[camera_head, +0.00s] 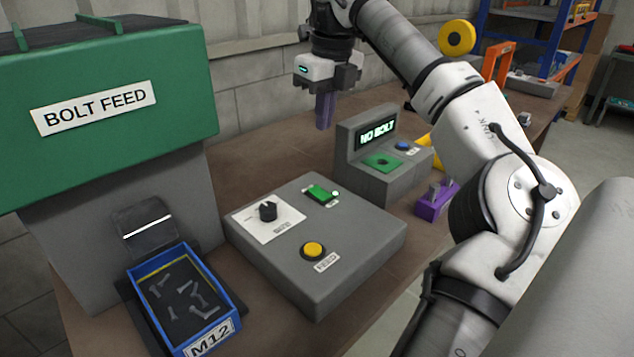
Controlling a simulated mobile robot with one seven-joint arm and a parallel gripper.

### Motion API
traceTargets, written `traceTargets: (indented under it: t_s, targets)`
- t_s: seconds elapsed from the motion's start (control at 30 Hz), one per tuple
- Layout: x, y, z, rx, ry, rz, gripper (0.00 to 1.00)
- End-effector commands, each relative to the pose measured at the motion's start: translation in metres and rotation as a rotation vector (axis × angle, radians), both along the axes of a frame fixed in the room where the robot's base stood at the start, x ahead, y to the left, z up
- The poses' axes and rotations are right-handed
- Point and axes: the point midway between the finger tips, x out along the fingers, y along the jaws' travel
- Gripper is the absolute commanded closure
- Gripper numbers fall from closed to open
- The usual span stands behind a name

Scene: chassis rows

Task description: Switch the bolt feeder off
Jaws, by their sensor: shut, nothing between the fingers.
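The bolt feeder (130,110) is a green hopper labelled BOLT FEED on a grey body at the left. A grey control box (350,260) stands on the table to its right. On the box are a black rotary knob (268,210) on a white plate, a green rocker-like part (322,194) with a small lit lamp (335,194), and a yellow button (313,250) labelled FEED. The knob's plate lettering is too small to read. My gripper (325,112) is shut and empty, pointing down above the table behind the control box, touching nothing.
A blue M12 bin (237,325) with several bolts sits below the feeder chute. A grey station (375,180) with a NO BOLT display stands behind the control box. A purple holder (434,203) is beside it. My arm fills the right side.

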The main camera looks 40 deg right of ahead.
Motion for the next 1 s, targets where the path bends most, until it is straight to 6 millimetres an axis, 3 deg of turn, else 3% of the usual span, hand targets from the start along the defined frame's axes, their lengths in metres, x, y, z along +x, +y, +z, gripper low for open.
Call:
traceTargets:
  t_s: [0.47, 0.57, 1.0]
  targets:
    - [0.001, 0.000, -0.007, 0.000, 0.001, 0.010, 1.00]
    - [0.002, 0.000, -0.020, 0.000, 0.001, 0.010, 1.00]
    - [0.013, 0.001, -0.108, 0.002, 0.001, 0.010, 1.00]
